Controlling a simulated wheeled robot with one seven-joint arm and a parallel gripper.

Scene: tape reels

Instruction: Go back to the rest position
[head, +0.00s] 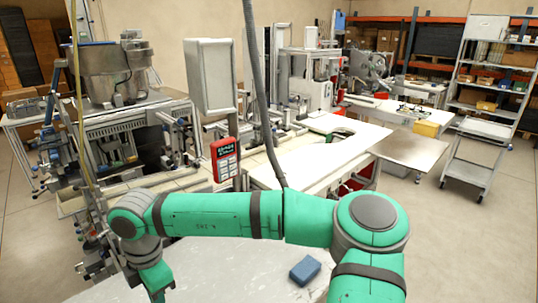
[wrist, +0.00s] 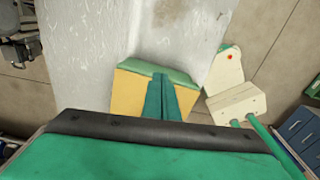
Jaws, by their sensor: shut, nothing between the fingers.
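My gripper (wrist: 160,80) is shut, its two teal fingers together at the middle of the wrist view, with nothing held between them. In the head view, my green arm crosses the lower part of the picture from right to left. Its wrist hangs down at the lower left, and the fingertips are hard to make out there. No tape reel can be made out clearly in either view.
A blue block (head: 305,269) lies on the pale grey table (head: 235,268). A yellow piece with a green edge (wrist: 128,92) shows behind the fingers. A cream piece with a red dot (wrist: 227,72) stands right of it. Machines and a white-topped bench (head: 320,155) stand beyond.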

